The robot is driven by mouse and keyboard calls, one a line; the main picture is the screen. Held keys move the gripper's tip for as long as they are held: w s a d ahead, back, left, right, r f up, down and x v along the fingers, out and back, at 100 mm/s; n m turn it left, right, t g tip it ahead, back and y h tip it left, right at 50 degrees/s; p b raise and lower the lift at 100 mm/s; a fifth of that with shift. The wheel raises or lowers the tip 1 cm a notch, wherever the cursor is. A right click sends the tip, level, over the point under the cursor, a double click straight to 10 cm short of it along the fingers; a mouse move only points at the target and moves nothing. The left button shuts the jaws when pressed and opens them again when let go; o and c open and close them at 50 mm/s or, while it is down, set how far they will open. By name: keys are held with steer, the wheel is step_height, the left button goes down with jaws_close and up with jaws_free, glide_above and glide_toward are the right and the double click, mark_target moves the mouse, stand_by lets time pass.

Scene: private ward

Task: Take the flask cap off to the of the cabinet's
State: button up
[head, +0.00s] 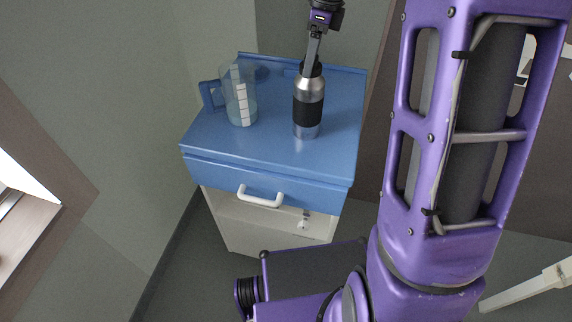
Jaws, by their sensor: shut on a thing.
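The flask (307,128) stands upright on the blue top of the cabinet (264,150), towards its right side. It is silver with a black band around its middle. Its black cap (317,69) is at the top of the flask, partly covered by my gripper. My gripper (312,62) reaches down from above and is shut on the cap. The cap looks seated on the flask's neck; I cannot tell whether it is loose.
A clear jug (239,100) with a blue handle and white markings stands on the cabinet top, left of the flask. The cabinet has a raised back edge, a blue drawer with a white handle (260,196), and an open shelf below. The front of the top is clear.

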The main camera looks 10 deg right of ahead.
steer(key=c, duration=0.4)
steer(key=shift+f, duration=0.1)
steer(key=shift+s+r+n+p, duration=0.1)
steer(key=shift+r+n+p, duration=0.1)
steer(key=shift+n+p, duration=1.1)
steer(key=shift+n, duration=0.3)
steer(key=shift+f+n+g, duration=0.35)
steer(key=shift+n+g, duration=0.05)
steer(key=shift+n, duration=0.5)
steer(key=shift+n, duration=1)
jaws_close()
steer(key=shift+n+g, duration=0.4)
steer(key=shift+n, duration=1)
